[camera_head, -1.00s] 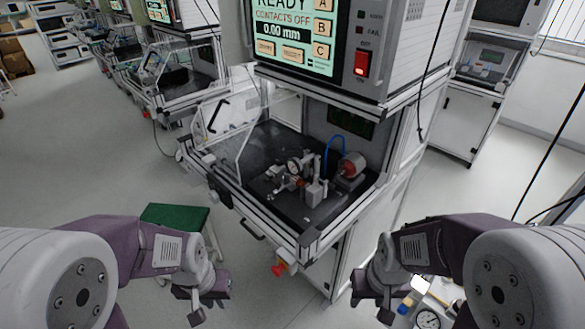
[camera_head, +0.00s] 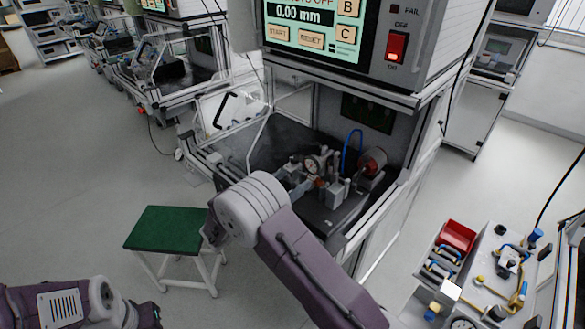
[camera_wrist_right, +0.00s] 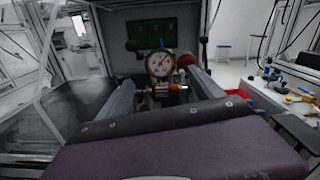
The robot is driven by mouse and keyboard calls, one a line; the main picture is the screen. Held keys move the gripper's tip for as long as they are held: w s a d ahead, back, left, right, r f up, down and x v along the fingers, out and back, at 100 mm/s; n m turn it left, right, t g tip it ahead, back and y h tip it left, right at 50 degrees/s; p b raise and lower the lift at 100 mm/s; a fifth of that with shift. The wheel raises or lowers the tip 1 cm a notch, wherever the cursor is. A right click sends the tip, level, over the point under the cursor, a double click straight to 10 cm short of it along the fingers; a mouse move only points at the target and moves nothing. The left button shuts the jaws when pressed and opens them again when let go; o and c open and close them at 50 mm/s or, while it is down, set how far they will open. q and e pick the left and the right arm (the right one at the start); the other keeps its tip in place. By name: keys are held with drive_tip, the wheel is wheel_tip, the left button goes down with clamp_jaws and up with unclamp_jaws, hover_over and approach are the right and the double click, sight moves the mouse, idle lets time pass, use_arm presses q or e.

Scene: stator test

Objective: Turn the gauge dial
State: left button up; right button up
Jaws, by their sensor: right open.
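The gauge dial (camera_head: 314,165) is a small round white face on the fixture inside the test bay. In the right wrist view the gauge dial (camera_wrist_right: 160,63) faces me, with a red part beside it and an orange-tipped piece below. My right gripper (camera_wrist_right: 160,78) is open; its two grey fingers stand left and right of the dial in the picture, and it appears beyond their tips. I see no contact. In the head view my right arm reaches up to the bay's front and its wrist hides part of the fixture. My left gripper (camera_head: 145,315) is low at the left, its fingers unclear.
The bay's clear hinged cover (camera_head: 235,115) stands raised. A red motor-like part (camera_head: 372,162) and a blue hose (camera_head: 352,148) are right of the dial. A green stool (camera_head: 168,228) stands left; a side bench with a red bin (camera_head: 457,236) stands right.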

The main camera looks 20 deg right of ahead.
sight(310, 168)
drive_tip(key=x, duration=0.9)
drive_tip(key=shift+d+p, duration=0.1)
drive_tip(key=shift+p, duration=0.25)
drive_tip(key=c, duration=1.4)
